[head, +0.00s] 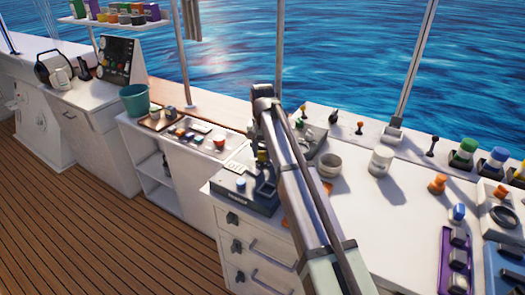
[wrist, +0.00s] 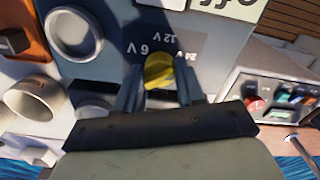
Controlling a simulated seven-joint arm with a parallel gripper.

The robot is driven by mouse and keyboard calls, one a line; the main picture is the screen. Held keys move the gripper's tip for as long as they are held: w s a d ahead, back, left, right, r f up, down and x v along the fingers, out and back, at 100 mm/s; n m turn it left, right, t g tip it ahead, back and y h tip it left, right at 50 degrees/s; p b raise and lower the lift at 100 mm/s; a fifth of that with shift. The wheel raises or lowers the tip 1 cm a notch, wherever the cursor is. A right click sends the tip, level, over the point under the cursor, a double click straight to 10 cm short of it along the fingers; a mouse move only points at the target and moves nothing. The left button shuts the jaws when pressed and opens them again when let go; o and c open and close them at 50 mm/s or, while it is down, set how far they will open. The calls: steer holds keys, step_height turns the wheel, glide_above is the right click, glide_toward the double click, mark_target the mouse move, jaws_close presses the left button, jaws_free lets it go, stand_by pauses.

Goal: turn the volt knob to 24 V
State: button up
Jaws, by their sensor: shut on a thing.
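The volt knob (wrist: 159,70) is yellow and sits on a grey panel (wrist: 110,70) with 6 V, 12 V and 24 V printed beside it, upside down in the wrist view. My gripper (wrist: 159,86) is shut on the knob, one finger on each side. The fingers hide part of the knob, and I cannot tell which mark it points to. In the head view, the yellow knob (head: 262,157) is a small spot by my gripper, on the dark unit (head: 246,197) on the white counter. My arm hides much of that unit.
A round grey ring (wrist: 73,33) stands close to the knob. A pale cup (wrist: 35,100) is at the left of the wrist view. Right of my arm, the counter (head: 370,225) holds a white jar (head: 381,162) and several knobs. A teal bucket (head: 134,100) stands farther left.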

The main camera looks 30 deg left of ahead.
mark_target(263, 151)
steer(key=shift+m, duration=0.4)
steer(key=o, duration=1)
step_height(263, 151, up, 14)
stand_by(0.4)
steer(key=shift+f, duration=0.1)
stand_by(0.3)
